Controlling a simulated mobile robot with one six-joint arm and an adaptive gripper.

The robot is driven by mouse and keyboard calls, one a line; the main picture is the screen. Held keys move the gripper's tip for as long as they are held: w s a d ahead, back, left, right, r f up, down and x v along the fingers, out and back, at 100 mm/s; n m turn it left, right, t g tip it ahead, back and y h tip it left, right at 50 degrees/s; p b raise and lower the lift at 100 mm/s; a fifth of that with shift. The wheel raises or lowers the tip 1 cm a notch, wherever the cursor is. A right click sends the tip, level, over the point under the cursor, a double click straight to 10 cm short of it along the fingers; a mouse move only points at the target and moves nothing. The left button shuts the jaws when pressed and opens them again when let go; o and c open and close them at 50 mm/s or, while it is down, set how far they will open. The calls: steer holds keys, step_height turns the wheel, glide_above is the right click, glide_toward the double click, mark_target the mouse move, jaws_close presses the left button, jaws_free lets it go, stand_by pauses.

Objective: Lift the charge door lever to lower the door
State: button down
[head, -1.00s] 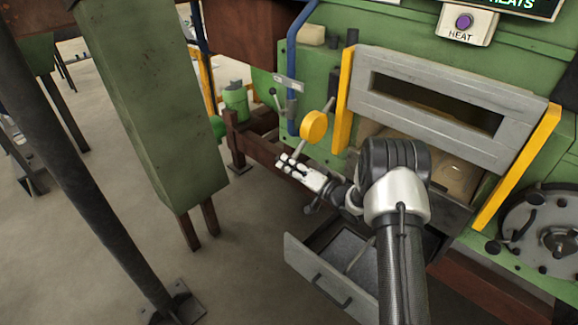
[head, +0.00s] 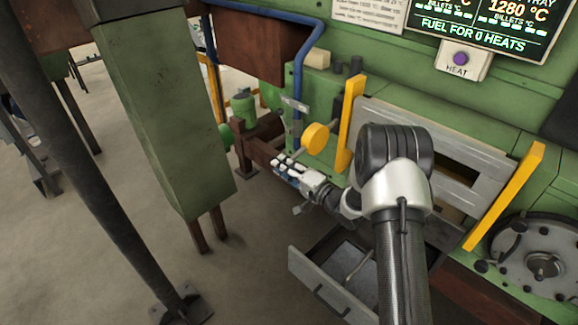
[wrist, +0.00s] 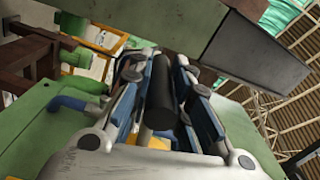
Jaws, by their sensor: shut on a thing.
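The charge door lever (head: 304,150) is a thin rod with a round yellow disc (head: 315,138), at the furnace's left side. My gripper (head: 284,167) is shut on the lever's outer end, left of and below the disc. In the wrist view the lever's black grip (wrist: 160,100) lies between the two finger pads of my gripper (wrist: 157,68). The charge door (head: 376,118) is a grey slotted panel between two yellow guides (head: 349,115). Its top edge sits below the guide tops. My arm hides the door's middle and much of the opening beneath.
An open grey drawer (head: 318,283) juts out below my gripper. A green post (head: 165,120) stands to the left, with clear floor between. A blue pipe (head: 299,75) runs down behind the lever. The purple HEAT button (head: 460,59) and a display (head: 490,22) are above the door.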

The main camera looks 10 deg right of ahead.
steer(key=w+d+r+m+p, duration=0.1)
steer(key=d+r+m+p, duration=0.1)
steer(key=r+p, duration=0.5)
steer(key=w+d+r+m+p, duration=0.2)
steer(key=r+p, duration=0.5)
steer(key=r, duration=0.8)
steer(key=shift+r+m, duration=0.3)
steer(key=shift+m, duration=0.6)
steer(key=shift+w+d+r, duration=0.1)
steer(key=shift+w+d, duration=0.05)
steer(key=c, duration=1.7)
jaws_free()
steer(key=shift+o, duration=1.3)
steer(key=shift+f, duration=0.35)
